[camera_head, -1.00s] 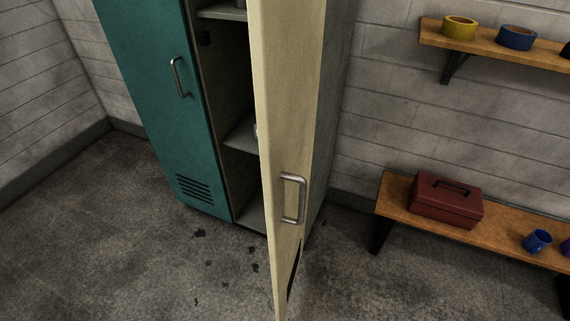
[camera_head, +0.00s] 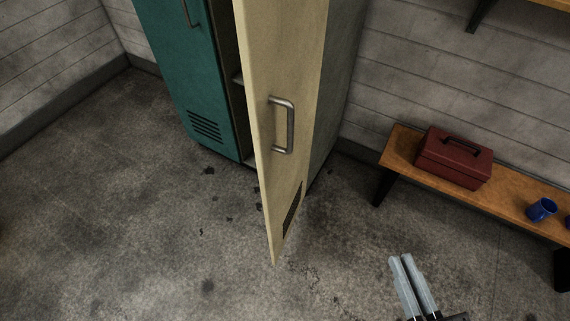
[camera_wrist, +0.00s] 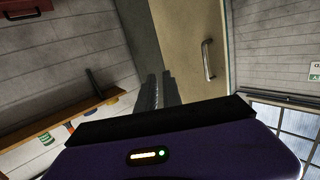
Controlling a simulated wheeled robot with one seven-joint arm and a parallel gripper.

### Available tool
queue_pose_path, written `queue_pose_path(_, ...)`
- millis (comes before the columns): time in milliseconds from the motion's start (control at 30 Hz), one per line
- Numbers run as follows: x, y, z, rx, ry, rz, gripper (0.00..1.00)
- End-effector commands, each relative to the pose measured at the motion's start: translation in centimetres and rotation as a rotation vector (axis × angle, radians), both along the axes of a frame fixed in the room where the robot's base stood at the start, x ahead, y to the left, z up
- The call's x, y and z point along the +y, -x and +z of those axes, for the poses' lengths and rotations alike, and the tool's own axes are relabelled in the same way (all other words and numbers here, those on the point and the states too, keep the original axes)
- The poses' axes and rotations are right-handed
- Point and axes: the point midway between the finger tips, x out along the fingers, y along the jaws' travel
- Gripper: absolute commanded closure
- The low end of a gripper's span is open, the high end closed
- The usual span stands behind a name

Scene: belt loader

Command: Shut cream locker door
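The cream locker door (camera_head: 277,65) stands wide open, swung out from the locker and seen at a steep angle in the head view. Its metal handle (camera_head: 283,125) faces right, and a dark vent (camera_head: 292,210) is low on it. In the wrist view the cream door (camera_wrist: 185,40) rises beyond the fingers, with its handle (camera_wrist: 208,60) to their right. My gripper (camera_head: 401,260) is at the lower right of the head view, right of the door and apart from it. Its two fingers lie close together with nothing between them. The locker's inside is mostly hidden behind the door.
A teal locker door (camera_head: 185,75) is left of the cream one and looks shut. A wooden bench (camera_head: 400,150) at the right holds a red toolbox (camera_head: 454,158) and a blue mug (camera_head: 541,209). Open concrete floor (camera_head: 130,220) lies in front, with small dark marks.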

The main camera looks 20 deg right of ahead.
Motion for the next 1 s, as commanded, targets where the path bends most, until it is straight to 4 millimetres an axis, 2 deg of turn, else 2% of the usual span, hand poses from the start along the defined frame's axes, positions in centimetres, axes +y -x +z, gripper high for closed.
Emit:
queue_pose_path(33, -1.2, -1.8, -1.3, -0.02, -0.03, -0.034, 1.0)
queue_pose_path(300, -6.7, -9.7, -8.4, 0.016, -0.328, -0.153, 1.0)
queue_pose_path(500, -8.8, -16.2, -12.9, 0.077, -0.637, -0.142, 1.0)
queue_pose_path(600, -9.0, -19.5, -14.0, 0.115, -0.809, -0.089, 1.0)
queue_pose_path(700, -8.3, -22.7, -14.0, 0.16, -0.987, 0.011, 1.0)
queue_pose_path(800, -6.7, -25.0, -12.6, 0.22, -1.167, 0.168, 1.0)
queue_pose_path(900, -4.4, -25.6, -10.6, 0.294, -1.314, 0.355, 1.0)
queue_pose_path(1000, -1.6, -24.3, -9.1, 0.381, -1.412, 0.527, 1.0)
